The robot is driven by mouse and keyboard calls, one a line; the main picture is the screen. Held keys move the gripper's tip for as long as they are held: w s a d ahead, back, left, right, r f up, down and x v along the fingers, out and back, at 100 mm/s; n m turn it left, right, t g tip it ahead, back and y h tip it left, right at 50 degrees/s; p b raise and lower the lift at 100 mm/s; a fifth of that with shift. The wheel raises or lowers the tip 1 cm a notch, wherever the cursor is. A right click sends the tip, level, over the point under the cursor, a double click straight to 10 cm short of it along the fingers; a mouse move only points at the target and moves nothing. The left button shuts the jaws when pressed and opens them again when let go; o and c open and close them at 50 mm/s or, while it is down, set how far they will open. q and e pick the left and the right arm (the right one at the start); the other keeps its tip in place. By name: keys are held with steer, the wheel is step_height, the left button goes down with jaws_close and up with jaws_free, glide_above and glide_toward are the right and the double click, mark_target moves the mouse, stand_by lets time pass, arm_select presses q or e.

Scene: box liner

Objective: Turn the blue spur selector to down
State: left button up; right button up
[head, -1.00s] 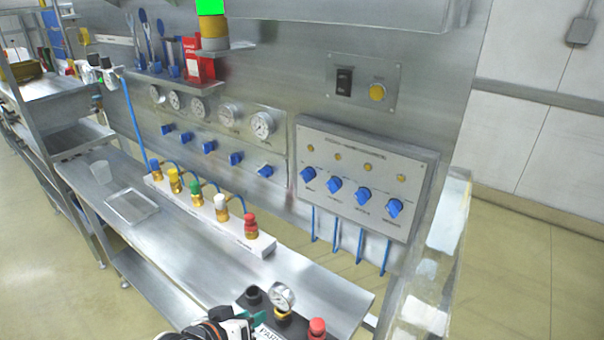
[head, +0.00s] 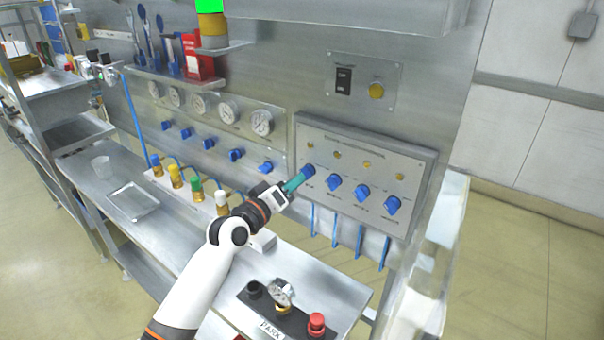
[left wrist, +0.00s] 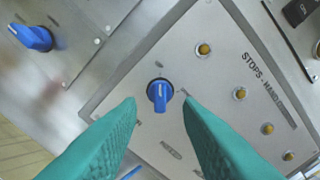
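The control panel (head: 330,137) carries a row of blue knobs. Its leftmost knob (head: 308,171) is in front of my left gripper (head: 291,186). The other knobs are the second (head: 334,182), third (head: 363,193) and rightmost (head: 392,205). The labels are too small to read, so I cannot tell which is the spur selector. In the left wrist view, my green fingers (left wrist: 158,106) are apart, with the leftmost knob (left wrist: 159,95) showing in the gap between their tips. I see no clear contact. My right gripper is out of view.
Another blue knob (head: 265,167) sits below the gauges (head: 262,122), left of the panel. A black block marked PARK (head: 270,327) with a gauge and red cap is at the bench front. Blue tubes (head: 335,236) hang under the panel.

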mark_target(307, 172)
arm_select(q)
steer(key=shift+x, duration=2.2)
steer(key=c, duration=0.7)
